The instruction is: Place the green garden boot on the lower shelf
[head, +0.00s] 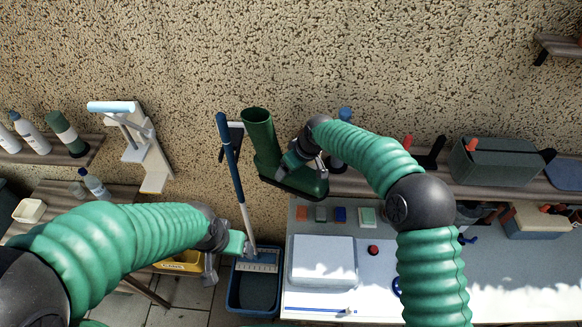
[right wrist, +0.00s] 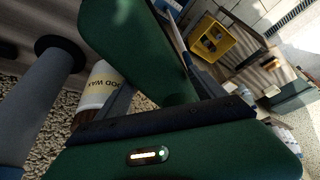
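The green garden boot (head: 259,138) is in the middle of the head view, with its open top up and its dark sole toward the lower right. My right gripper (head: 305,158) is shut on it, by the shelf's left end. In the right wrist view the boot (right wrist: 135,45) fills the upper middle. The lower shelf (head: 372,186) runs along the wall to the right; I cannot tell whether the sole touches it. My left gripper (head: 238,246) is low beside the mop handle (head: 231,160); its finger opening is unclear.
A grey box (head: 496,162) stands farther right on the shelf. A wood wax can (right wrist: 100,88) is close to the boot. Below are a workbench with a white case (head: 323,262) and a blue bucket (head: 254,285). A higher shelf (head: 560,46) is at upper right.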

